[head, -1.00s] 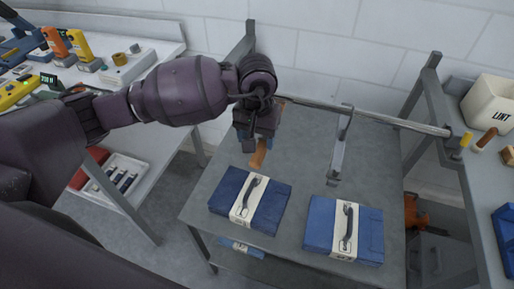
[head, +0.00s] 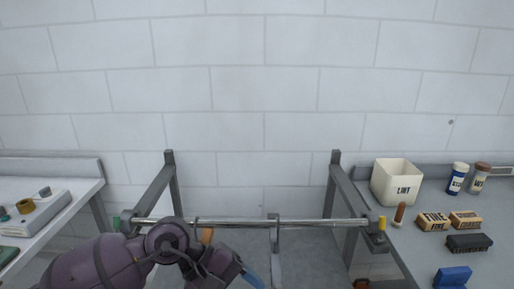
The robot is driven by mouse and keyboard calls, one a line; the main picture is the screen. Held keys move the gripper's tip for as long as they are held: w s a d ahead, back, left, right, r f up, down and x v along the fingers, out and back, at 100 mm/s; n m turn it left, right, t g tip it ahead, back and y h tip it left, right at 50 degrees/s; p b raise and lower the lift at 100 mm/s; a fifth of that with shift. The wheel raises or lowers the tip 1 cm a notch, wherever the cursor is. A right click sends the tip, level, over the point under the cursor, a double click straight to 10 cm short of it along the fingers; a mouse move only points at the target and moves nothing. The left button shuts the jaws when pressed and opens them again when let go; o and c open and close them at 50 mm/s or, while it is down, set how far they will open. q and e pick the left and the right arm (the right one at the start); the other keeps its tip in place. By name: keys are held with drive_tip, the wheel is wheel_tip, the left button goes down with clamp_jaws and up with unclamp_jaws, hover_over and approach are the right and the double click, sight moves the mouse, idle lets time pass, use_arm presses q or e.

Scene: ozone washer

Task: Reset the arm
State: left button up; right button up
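My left arm comes in from the lower left, dark purple. Its gripper (head: 240,274) is at the bottom edge, in front of and below the metal rail (head: 310,223). One blue finger shows; the rest is cut off by the frame, so I cannot tell whether it is open or holds anything. An orange piece (head: 207,236) shows just behind the wrist, below the rail. My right gripper is not in view.
A grey hanger (head: 275,245) hangs from the rail, right of the gripper. The right counter holds a LINT bin (head: 396,183), two jars, labelled blocks (head: 433,221) and a black brush (head: 469,244). A left bench (head: 70,185) stands apart. The wall above is bare.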

use_arm(q)
drive_tip(key=s+d+r+n+t+h, duration=0.1)
drive_tip(key=s+d+r+n+h, duration=0.15)
drive_tip(key=r+n+h, duration=0.4)
drive_tip(key=w+a+r+n+t, duration=0.1)
drive_tip(key=w+a+n+t, duration=0.15)
drive_tip(key=n+t, duration=0.5)
drive_tip(key=w+a+r+n+t+y, duration=0.1)
drive_tip(key=w+a+r+n+t, duration=0.3)
drive_tip(key=n, duration=0.6)
drive_tip(key=s+a+f+n+t, duration=0.1)
drive_tip(key=a+n+t, duration=0.1)
drive_tip(key=n+t, duration=0.65)
drive_tip(key=a+f+n+g+y, duration=0.1)
drive_tip(key=a+f+n+y, duration=1.1)
drive_tip(key=n+y, duration=0.65)
drive_tip(key=s+a+f+n+g+h, duration=0.1)
drive_tip(key=s+a+f+n+g, duration=0.2)
drive_tip(key=s+f+n+g, duration=0.65)
drive_tip(key=s+a+f+n+g+h, duration=0.1)
drive_tip(key=s+a+f+n+g, duration=0.5)
drive_tip(key=s, duration=0.6)
drive_tip(key=w+d+f+t+h, duration=0.1)
drive_tip(key=w+d+f+t, duration=0.1)
drive_tip(key=w+f+t, duration=0.4)
drive_tip(key=shift+w+d+f+t, duration=0.15)
drive_tip(key=shift+w+f+t, duration=0.2)
drive_tip(key=shift+f+t, duration=1.25)
